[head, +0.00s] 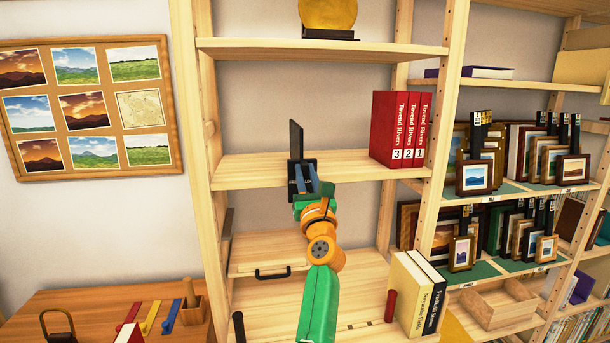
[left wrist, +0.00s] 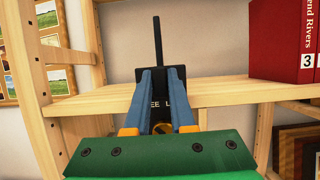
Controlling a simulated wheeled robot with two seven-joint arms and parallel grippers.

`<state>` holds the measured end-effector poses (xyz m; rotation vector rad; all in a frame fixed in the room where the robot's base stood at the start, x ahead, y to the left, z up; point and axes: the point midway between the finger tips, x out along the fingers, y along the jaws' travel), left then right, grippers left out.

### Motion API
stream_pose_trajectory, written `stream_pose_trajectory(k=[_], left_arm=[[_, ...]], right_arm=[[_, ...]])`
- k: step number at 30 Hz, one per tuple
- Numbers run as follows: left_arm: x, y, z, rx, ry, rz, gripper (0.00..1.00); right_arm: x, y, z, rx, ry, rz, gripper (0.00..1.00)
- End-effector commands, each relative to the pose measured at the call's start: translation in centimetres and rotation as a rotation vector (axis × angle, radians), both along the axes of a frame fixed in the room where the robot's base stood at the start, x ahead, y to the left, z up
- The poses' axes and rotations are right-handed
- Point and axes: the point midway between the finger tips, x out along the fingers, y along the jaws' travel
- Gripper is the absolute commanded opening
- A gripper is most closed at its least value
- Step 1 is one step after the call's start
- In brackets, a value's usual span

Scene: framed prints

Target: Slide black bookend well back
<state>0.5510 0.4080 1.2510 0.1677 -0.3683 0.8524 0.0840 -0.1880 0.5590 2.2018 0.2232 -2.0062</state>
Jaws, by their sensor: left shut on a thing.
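The black bookend (head: 297,140) stands upright on the middle shelf board (head: 255,172) of the wooden unit, at the board's front edge. My left gripper (head: 304,182) is at its lower front and is shut on it, the fingers reaching in from the front. In the left wrist view the bookend (left wrist: 157,42) rises as a thin upright plate. Its dark base (left wrist: 157,88) with pale lettering lies between and behind the blue fingers (left wrist: 160,95). The rear of the base is hidden. My right gripper is not in view.
Red Tavend Rivers volumes (head: 400,130) stand at the right end of the same shelf, apart from the bookend. The board left of the bookend is clear. Below are a drawer (head: 270,258), cream and black books (head: 418,292) and a red cylinder (head: 390,306).

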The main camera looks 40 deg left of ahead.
Motion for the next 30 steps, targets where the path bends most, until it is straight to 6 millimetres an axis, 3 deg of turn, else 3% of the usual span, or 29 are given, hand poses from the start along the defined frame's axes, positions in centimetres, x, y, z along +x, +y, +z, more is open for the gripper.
stream_pose_trajectory(k=[12,13,16,25,30], left_arm=[[-0.1,0.1,0.1,0.001,0.0,0.003,0.0],[-0.1,0.0,0.1,0.002,0.0,0.003,0.25],[-0.1,0.0,0.1,0.002,0.0,0.003,0.52],[-0.1,-0.1,0.1,0.002,-0.001,0.0,0.53],[-1.5,-1.8,-1.0,-0.003,-0.001,-0.001,0.53]], right_arm=[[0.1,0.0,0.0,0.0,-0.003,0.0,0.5],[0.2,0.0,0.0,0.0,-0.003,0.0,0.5],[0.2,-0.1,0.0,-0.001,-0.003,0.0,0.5],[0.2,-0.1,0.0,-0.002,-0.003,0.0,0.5],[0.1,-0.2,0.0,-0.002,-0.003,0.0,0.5]])
